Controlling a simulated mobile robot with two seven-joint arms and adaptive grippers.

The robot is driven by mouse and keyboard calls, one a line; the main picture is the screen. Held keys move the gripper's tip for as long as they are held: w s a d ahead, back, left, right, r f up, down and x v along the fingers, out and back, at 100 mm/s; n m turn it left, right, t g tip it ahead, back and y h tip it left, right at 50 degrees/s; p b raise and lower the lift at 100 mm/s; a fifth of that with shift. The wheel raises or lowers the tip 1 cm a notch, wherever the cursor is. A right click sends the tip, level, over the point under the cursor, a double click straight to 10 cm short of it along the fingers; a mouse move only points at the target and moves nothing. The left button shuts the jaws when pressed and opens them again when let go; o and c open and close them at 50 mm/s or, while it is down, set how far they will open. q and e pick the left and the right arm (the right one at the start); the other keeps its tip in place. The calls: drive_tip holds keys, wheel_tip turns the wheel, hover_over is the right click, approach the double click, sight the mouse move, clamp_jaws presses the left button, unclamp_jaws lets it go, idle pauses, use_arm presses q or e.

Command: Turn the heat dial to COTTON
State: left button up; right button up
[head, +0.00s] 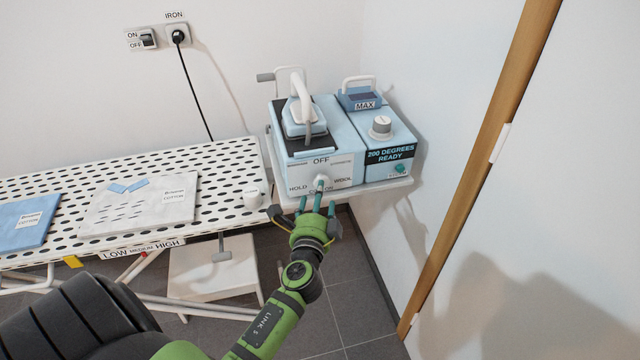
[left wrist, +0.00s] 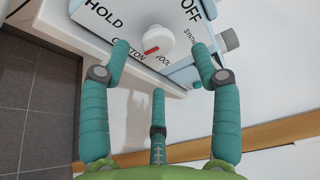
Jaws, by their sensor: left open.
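The heat dial (head: 321,182) is a white knob on the front of the light-blue iron station (head: 345,140). In the left wrist view the dial (left wrist: 154,41) has a red pointer (left wrist: 151,50) directed to the lower left, near the end of the COTTON label (left wrist: 128,51), with WOOL (left wrist: 161,60) close by. HOLD, OFF and SYNTHETIC labels also surround it. My left gripper (head: 316,202) is in front of the dial; in the left wrist view its three teal fingers (left wrist: 160,62) are spread open, two on either side of the dial and one below. Contact with the knob is not visible. My right gripper is not in view.
A perforated ironing board (head: 220,160) with folded cloths is at left. A wall and wooden trim bound the right.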

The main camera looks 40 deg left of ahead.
use_arm(q)
drive_tip(key=x, duration=0.5)
drive_tip(key=shift+f, duration=0.1)
drive_tip(key=shift+s, duration=0.1)
drive_tip(key=c, duration=1.2)
